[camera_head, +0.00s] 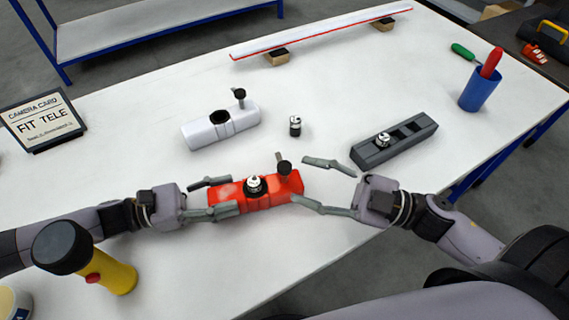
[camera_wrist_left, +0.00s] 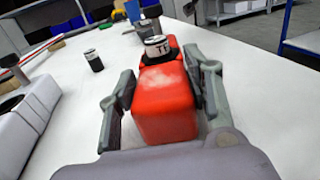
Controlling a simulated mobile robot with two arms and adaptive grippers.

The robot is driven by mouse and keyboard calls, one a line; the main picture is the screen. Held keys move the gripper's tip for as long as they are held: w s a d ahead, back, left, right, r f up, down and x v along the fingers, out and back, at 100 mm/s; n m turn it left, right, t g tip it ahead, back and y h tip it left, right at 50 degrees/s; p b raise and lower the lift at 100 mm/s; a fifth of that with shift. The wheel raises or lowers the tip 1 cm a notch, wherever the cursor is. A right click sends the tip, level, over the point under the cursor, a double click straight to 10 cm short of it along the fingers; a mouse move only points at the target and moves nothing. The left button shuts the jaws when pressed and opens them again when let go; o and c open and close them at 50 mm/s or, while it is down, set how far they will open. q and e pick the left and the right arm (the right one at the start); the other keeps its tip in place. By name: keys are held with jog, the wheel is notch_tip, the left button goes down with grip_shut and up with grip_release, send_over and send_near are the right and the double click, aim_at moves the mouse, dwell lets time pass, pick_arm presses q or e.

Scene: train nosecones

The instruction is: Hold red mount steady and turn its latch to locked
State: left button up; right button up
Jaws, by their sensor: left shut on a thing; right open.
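The red mount (camera_head: 229,193) lies on the white table, with a black and white round fitting (camera_head: 255,185) seated in its top. Its dark latch knob (camera_head: 283,167) stands up at its right end. My left gripper (camera_head: 222,195) is shut on the mount's left end, one finger on each side. In the left wrist view the red mount (camera_wrist_left: 163,104) fills the space between the fingers, and the fitting (camera_wrist_left: 157,48) shows a partly readable "TE" label. My right gripper (camera_head: 304,180) is open, its fingers spread around the mount's right end, near the latch.
A dark grey tray (camera_head: 408,144) is at right. A "FIT TELE" card (camera_head: 43,123) and blue cup (camera_head: 478,91) stand farther out.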

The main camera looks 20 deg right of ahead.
aim_at(291, 170)
jog(key=s+d+f+m+t+h, duration=0.1)
jog(key=d+f+m+t+h, duration=0.3)
jog(key=m, duration=0.6)
jog(key=shift+g+h, duration=0.5)
jog(key=shift+h, duration=0.2)
jog(key=shift+w+d+f+x, duration=0.1)
jog(key=shift+x, duration=1.7)
jog(key=shift+w+d+f+x, duration=0.1)
jog(key=shift+f+x, duration=0.05)
jog(key=shift+x, duration=1.65)
jog(key=shift+w+d+f+x, duration=0.1)
jog(key=shift+d+x, duration=0.05)
jog(key=shift+x, duration=1.6)
jog(key=shift+c, duration=0.2)
grip_shut()
